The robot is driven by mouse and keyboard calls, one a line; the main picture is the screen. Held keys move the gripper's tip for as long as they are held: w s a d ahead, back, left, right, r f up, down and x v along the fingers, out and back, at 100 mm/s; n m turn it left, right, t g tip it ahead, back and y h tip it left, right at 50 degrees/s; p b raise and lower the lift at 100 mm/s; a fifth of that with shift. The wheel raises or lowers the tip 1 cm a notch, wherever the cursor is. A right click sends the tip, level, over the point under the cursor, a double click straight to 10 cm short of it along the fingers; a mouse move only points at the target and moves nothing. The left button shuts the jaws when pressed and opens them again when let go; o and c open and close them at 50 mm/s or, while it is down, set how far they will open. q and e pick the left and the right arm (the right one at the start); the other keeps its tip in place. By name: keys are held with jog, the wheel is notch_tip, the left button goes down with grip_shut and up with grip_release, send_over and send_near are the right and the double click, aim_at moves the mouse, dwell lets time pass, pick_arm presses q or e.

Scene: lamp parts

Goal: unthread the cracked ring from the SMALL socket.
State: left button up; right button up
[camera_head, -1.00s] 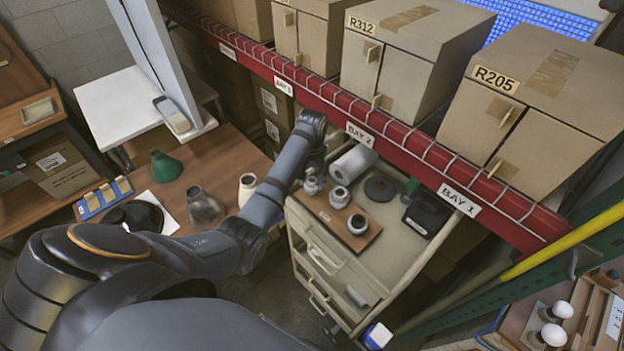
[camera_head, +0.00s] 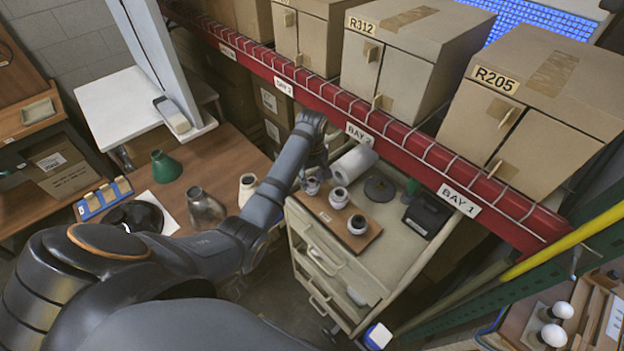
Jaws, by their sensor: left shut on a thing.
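A wooden board (camera_head: 337,222) on the cream drawer cabinet carries three sockets in a row. The leftmost socket (camera_head: 311,187) looks the smallest. The middle socket (camera_head: 339,199) and the front right socket (camera_head: 357,224) stand upright with pale and dark rings. My left gripper (camera_head: 315,171) points down at the leftmost socket and is shut on its top, where the ring sits. The forearm and wrist hide most of the jaws, and the ring's crack is too small to make out. My right gripper is not in view.
A white roll (camera_head: 354,163), a dark round disc (camera_head: 380,188) and a black box (camera_head: 427,215) share the cabinet top. The red shelf beam (camera_head: 400,150) runs close behind. Lamp shades, including a green one (camera_head: 166,167), stand on the left table.

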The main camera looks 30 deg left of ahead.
pick_arm(q)
jog(key=n, duration=0.4)
jog(key=shift+r, duration=0.1)
jog(key=n, duration=0.2)
jog(key=shift+n, duration=0.4)
jog(key=shift+n, duration=0.9)
jog(key=n, duration=0.3)
jog(key=shift+n, duration=1.1)
